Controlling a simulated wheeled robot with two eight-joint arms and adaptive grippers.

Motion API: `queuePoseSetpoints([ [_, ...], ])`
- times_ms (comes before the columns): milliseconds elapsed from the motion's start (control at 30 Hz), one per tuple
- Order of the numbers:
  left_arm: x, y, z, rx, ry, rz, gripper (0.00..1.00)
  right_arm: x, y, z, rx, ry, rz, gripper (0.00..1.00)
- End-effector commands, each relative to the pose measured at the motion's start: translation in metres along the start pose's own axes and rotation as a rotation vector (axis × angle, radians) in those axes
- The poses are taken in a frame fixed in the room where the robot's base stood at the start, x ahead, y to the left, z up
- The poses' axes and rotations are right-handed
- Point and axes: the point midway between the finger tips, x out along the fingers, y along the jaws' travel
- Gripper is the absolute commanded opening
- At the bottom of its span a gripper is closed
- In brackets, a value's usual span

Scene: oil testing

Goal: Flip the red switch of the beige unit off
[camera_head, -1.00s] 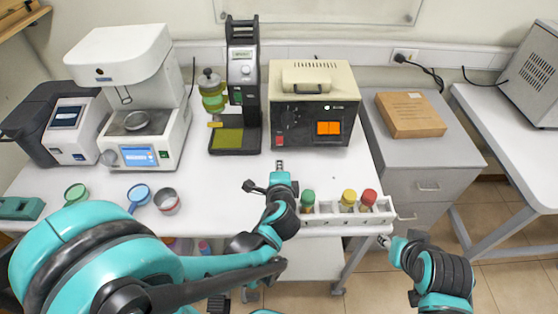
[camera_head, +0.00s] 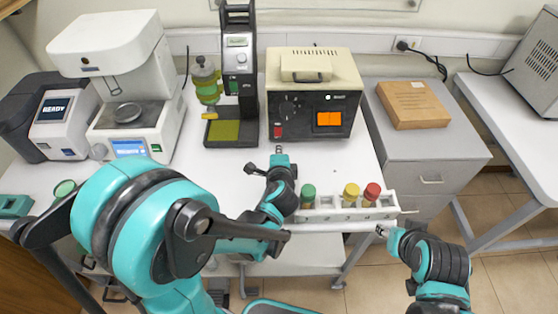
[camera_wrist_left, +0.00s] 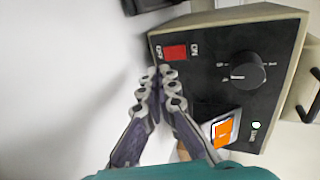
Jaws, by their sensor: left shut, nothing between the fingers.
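The beige unit (camera_head: 341,70) stands at the back of the table, with a dark front panel and a lit orange display (camera_head: 329,119). Its red switch (camera_head: 278,131) is at the lower left of the panel. My left gripper (camera_head: 279,151) is shut and empty, just in front of the switch. Its fingertips (camera_wrist_left: 163,72) appear close beside the switch; contact cannot be told. My right gripper (camera_head: 381,231) is small, by the table's right front corner.
A white rack (camera_head: 345,214) with green-, yellow- and red-capped bottles stands at the front edge, right of my left wrist. A black tester (camera_head: 239,60) with a green bottle (camera_head: 207,82) stands left of the unit. A cardboard box (camera_head: 412,104) lies on the grey cabinet.

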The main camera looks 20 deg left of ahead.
Motion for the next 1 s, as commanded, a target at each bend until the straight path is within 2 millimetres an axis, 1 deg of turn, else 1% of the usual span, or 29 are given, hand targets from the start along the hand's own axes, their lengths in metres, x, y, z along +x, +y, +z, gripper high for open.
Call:
queuePoseSetpoints([
  [33, 0.013, 0.003, 0.001, -0.003, -0.003, 0.001, 0.00, 0.005, 0.000, 0.004, 0.000, 0.000, 0.000, 0.40],
  [100, 0.026, 0.002, 0.001, -0.002, -0.003, 0.000, 0.00, 0.008, 0.000, 0.006, 0.000, 0.000, 0.000, 0.40],
  [200, 0.041, -0.004, 0.001, -0.002, -0.002, 0.000, 0.00, 0.011, 0.000, 0.008, 0.000, 0.000, 0.000, 0.40],
  [333, 0.054, -0.009, 0.000, -0.001, 0.000, 0.000, 0.00, 0.013, 0.000, 0.009, 0.000, 0.000, 0.000, 0.40],
  [500, 0.061, -0.011, 0.000, -0.001, 0.000, 0.000, 0.00, 0.014, 0.000, 0.010, 0.000, 0.000, 0.000, 0.40],
  [800, 0.061, -0.012, 0.000, -0.001, 0.000, 0.000, 0.00, 0.014, 0.000, 0.010, 0.000, 0.000, 0.000, 0.40],
  [933, 0.070, -0.009, 0.000, -0.001, -0.001, 0.000, 0.00, 0.021, 0.000, 0.015, 0.000, 0.000, 0.000, 0.40],
  [1000, 0.069, -0.011, 0.000, 0.000, 0.000, 0.000, 0.00, 0.020, 0.000, 0.014, 0.000, 0.000, 0.000, 0.40],
])
